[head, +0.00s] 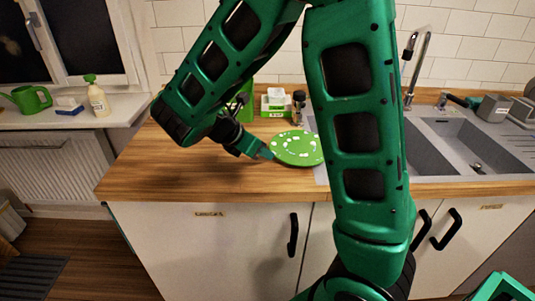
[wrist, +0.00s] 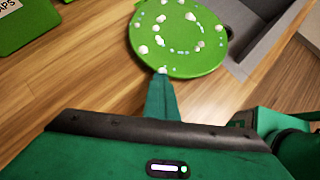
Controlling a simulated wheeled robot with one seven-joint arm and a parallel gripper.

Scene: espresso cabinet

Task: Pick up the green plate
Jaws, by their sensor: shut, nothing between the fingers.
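The green plate (head: 297,148) with white spots lies on the wooden counter, left of the sink. It also shows at the top of the wrist view (wrist: 178,32), where its near edge meets the tips of my fingers. My gripper (head: 265,154) is shut with nothing held, at the plate's left edge in the head view. In the wrist view the shut fingertips (wrist: 162,72) are at the plate's near rim. I cannot tell whether they touch it.
The grey double sink (head: 455,143) with a tap (head: 413,65) lies to the right. Small items and a green box-like thing stand behind the plate near the wall. A green watering can (head: 27,99) and a soap bottle (head: 97,98) stand on the windowsill. The counter's front left is clear.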

